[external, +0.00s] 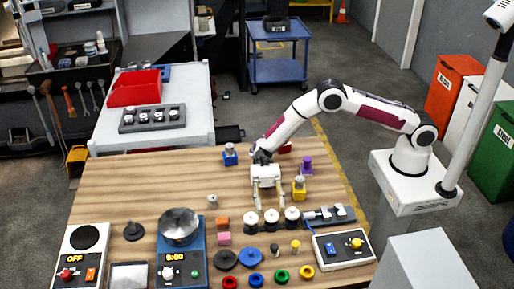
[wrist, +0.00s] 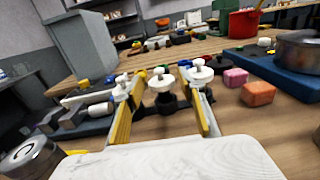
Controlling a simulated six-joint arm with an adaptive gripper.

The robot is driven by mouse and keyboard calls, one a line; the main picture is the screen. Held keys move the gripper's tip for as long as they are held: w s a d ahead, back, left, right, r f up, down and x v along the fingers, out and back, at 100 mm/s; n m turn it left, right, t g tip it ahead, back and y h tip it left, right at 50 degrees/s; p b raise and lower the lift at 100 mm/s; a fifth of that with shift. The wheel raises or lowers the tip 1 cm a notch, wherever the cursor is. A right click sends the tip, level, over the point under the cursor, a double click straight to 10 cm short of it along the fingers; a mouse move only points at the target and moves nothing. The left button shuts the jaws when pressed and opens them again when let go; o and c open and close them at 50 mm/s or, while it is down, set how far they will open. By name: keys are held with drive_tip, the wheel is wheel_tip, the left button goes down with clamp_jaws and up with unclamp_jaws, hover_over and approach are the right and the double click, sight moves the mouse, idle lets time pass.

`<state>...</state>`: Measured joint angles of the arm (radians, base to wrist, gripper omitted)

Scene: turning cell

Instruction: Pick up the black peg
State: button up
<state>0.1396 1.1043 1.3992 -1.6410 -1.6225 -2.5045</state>
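A small dark cylinder that looks like the black peg (external: 274,248) stands on the wooden table in the external view, left of a small yellow peg (external: 295,245). My gripper (external: 269,207) is farther back on the table side, above and behind a row of white-topped knobs. Its two fingers are apart and nothing is held; in the wrist view my gripper (wrist: 160,118) also shows open, with a white-topped knob (wrist: 162,83) on a black base seen between and beyond the fingers. I cannot make out the black peg clearly in the wrist view.
White-topped knobs (external: 271,216) stand between my gripper and the dark cylinder. Orange (external: 222,222) and pink blocks (external: 224,239), a pot (external: 179,224) and a black pawn-shaped piece (external: 133,232) are to the left. Coloured rings lie at the front. The table's back left is clear.

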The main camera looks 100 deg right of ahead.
drive_tip(key=shift+a, duration=0.7)
drive_tip(key=c, duration=1)
drive_tip(key=shift+c, duration=0.2)
drive_tip(key=shift+r, duration=0.2)
wheel_tip(320, 180, up, 10)
drive_tip(key=shift+f, duration=0.15)
